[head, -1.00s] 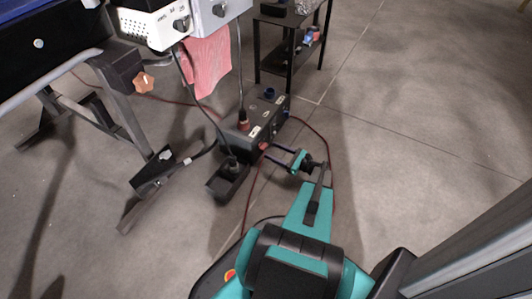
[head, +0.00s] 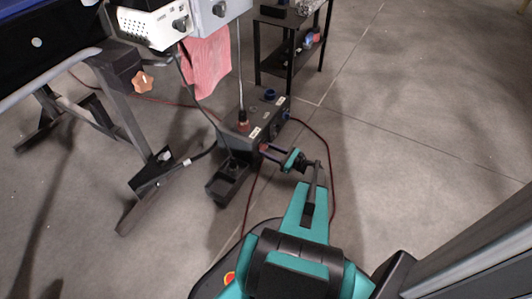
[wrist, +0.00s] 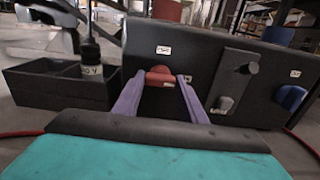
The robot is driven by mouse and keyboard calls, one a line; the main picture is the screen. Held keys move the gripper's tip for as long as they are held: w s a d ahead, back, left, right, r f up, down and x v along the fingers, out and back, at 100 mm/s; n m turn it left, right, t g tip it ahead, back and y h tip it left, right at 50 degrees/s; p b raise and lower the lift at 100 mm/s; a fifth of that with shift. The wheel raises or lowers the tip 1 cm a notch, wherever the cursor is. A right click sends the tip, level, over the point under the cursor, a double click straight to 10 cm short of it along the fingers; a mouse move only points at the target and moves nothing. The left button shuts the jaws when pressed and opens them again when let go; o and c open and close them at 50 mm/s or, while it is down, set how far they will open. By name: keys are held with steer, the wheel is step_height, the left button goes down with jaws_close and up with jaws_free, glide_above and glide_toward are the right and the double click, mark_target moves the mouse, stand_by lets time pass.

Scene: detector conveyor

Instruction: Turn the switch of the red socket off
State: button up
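The dark power box (head: 240,140) stands on the floor. In the wrist view its front face (wrist: 205,55) carries a red socket part (wrist: 160,76) with a rounded red front, under a small white label. A blue socket (wrist: 291,97) is at the right, and a raised plate (wrist: 235,82) with two knobs lies between them. My gripper (head: 272,153) is at the box's near face. In the wrist view its two purple fingers stand apart, one on each side of the red part. I cannot tell whether they touch it. Which part is the switch is unclear.
A small black open box (head: 228,185) with a cable into it stands left of the power box. A black shelf (head: 290,55) is behind. A workbench leg (head: 125,115) is at left. Red cables lie on the floor. Floor at right is clear.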

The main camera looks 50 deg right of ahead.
steer(key=shift+o, duration=0.4)
steer(key=shift+a, duration=0.45)
steer(key=shift+d+n, duration=0.25)
steer(key=shift+n, duration=0.05)
steer(key=shift+c, duration=0.4)
steer(key=n, duration=0.4)
steer(key=shift+s+f, duration=0.1)
steer(key=shift+n+b, duration=3.4)
steer(key=shift+n, duration=3.4)
